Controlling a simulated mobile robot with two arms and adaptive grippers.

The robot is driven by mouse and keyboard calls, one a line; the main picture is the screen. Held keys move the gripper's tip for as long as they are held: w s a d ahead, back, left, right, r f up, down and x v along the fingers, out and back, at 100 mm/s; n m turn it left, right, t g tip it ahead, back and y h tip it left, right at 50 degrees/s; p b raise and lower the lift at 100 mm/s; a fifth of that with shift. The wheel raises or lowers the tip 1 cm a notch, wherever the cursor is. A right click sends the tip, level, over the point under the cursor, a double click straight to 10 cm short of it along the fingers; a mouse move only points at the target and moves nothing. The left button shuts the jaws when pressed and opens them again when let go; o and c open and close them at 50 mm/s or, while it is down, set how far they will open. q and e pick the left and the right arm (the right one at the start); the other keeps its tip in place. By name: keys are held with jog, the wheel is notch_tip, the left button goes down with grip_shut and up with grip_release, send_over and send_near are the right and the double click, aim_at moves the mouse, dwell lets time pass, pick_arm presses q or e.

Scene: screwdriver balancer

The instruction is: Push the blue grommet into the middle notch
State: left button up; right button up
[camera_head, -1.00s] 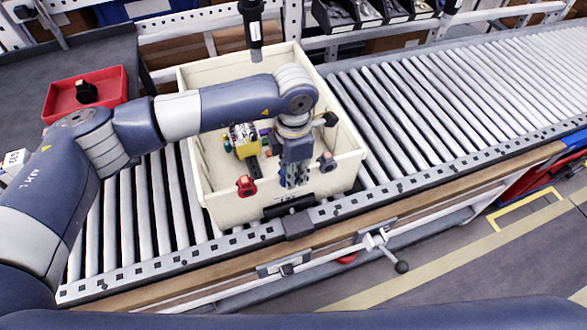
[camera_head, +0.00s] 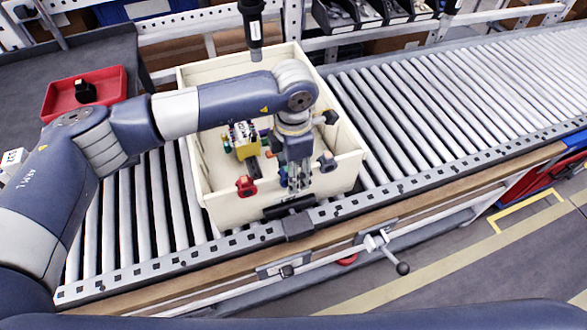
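My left arm reaches from the left over a cream crate (camera_head: 225,209). My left gripper (camera_head: 298,184) points down inside the crate, close to its front wall. Its fingertips are small and partly hidden, so I cannot tell whether they are open or shut. A small blue patch (camera_head: 283,176) shows beside the fingers; I cannot tell whether it is the blue grommet. I cannot make out the middle notch. My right gripper is not in view.
The crate stands on a roller conveyor (camera_head: 455,95), which is clear to the right. In the crate are a yellow block (camera_head: 246,149) and a red part (camera_head: 246,186). A black tool (camera_head: 252,25) hangs above the back wall. A red tray (camera_head: 112,85) stands at left.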

pick_arm(q)
notch_tip(320, 180, up, 12)
dwell(0.6)
jog(key=shift+s+f, duration=0.1)
jog(key=shift+f, duration=0.05)
dwell(0.4)
